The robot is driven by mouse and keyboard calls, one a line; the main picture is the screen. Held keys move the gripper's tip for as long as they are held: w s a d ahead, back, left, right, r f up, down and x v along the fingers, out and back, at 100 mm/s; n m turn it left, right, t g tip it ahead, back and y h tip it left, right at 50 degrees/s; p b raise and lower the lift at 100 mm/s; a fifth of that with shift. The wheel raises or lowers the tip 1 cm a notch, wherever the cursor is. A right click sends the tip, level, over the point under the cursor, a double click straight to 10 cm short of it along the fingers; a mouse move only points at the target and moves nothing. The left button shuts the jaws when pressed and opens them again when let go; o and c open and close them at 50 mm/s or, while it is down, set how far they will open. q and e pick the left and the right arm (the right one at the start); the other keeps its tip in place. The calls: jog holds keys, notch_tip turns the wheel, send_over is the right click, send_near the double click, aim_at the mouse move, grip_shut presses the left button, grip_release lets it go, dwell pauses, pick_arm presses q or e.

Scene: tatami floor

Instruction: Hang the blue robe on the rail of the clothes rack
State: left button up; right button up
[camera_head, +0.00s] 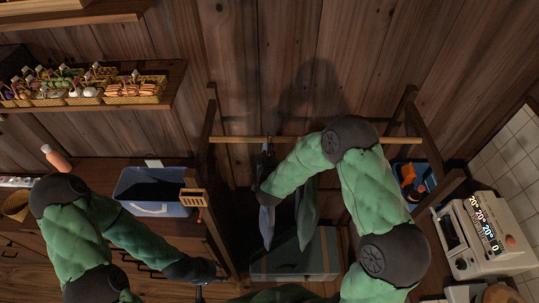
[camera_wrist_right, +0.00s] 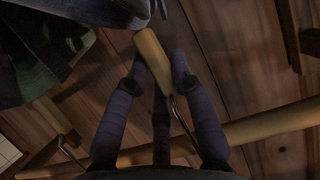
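The clothes rack's pale wooden rail (camera_head: 235,140) runs across the middle of the head view, partly behind my right arm. It also crosses the lower part of the right wrist view (camera_wrist_right: 265,124). My right gripper (camera_wrist_right: 157,68) is shut on a wooden hanger (camera_wrist_right: 150,48). The hanger's thin metal hook (camera_wrist_right: 181,118) shows close to the rail; I cannot tell whether it touches. The blue robe (camera_head: 268,222) hangs below my right wrist, and its dark folds fill the upper left of the wrist view (camera_wrist_right: 75,12). My left gripper (camera_head: 205,277) is low at the left, its fingers unclear.
Greenish cloth (camera_head: 308,215) hangs beside the robe. A teal box (camera_head: 290,260) stands below. A blue bin (camera_head: 152,190) sits on the left cabinet, and a blue tool box (camera_head: 413,180) is at the right. A white machine (camera_head: 485,235) stands at the far right.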

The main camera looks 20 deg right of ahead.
jog(key=o, duration=0.4)
jog(key=shift+r, duration=0.1)
jog(key=shift+o, duration=0.4)
jog(key=v, duration=1.2)
